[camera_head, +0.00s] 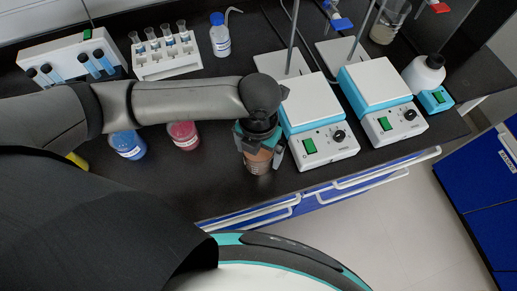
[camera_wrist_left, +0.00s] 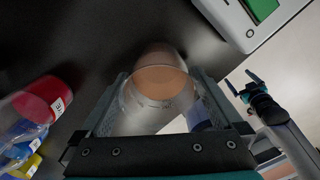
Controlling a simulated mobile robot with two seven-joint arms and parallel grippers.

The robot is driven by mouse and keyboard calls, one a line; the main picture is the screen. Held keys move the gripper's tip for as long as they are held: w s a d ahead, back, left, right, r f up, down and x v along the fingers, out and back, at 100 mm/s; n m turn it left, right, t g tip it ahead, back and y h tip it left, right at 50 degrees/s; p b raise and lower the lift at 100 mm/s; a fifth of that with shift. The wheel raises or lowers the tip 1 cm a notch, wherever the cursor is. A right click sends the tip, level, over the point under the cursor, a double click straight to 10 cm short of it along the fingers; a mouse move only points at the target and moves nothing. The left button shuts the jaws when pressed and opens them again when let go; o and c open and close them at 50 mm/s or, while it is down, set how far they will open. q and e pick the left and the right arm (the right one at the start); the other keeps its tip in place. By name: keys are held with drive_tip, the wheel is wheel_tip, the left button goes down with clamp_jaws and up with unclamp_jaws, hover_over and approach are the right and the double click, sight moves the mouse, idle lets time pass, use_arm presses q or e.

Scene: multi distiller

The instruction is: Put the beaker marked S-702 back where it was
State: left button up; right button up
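A clear beaker with orange-brown liquid (camera_head: 258,163) is between the fingers of my left gripper (camera_head: 260,148), near the bench's front edge. In the left wrist view the beaker (camera_wrist_left: 160,92) sits between both finger pads of the left gripper (camera_wrist_left: 160,105), which look closed against its sides. Its marking is too small to read, so I cannot confirm S-702. I cannot tell whether its base touches the bench. My right gripper (camera_wrist_left: 242,83) shows only in the left wrist view, off the bench's front, empty, with its fingers apart.
Two hotplate stirrers (camera_head: 312,105) (camera_head: 378,85) stand right of the beaker. A red-liquid beaker (camera_head: 183,135) and a blue-liquid beaker (camera_head: 128,145) stand to the left. Tube racks (camera_head: 165,58) (camera_head: 65,55) and a blue-capped bottle (camera_head: 220,38) are behind. Bare black bench lies between the red beaker and my gripper.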

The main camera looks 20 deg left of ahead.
use_arm(q)
wheel_tip(320, 180, up, 12)
drive_tip(key=p, duration=0.2)
drive_tip(key=shift+r, duration=0.2)
idle(0.6)
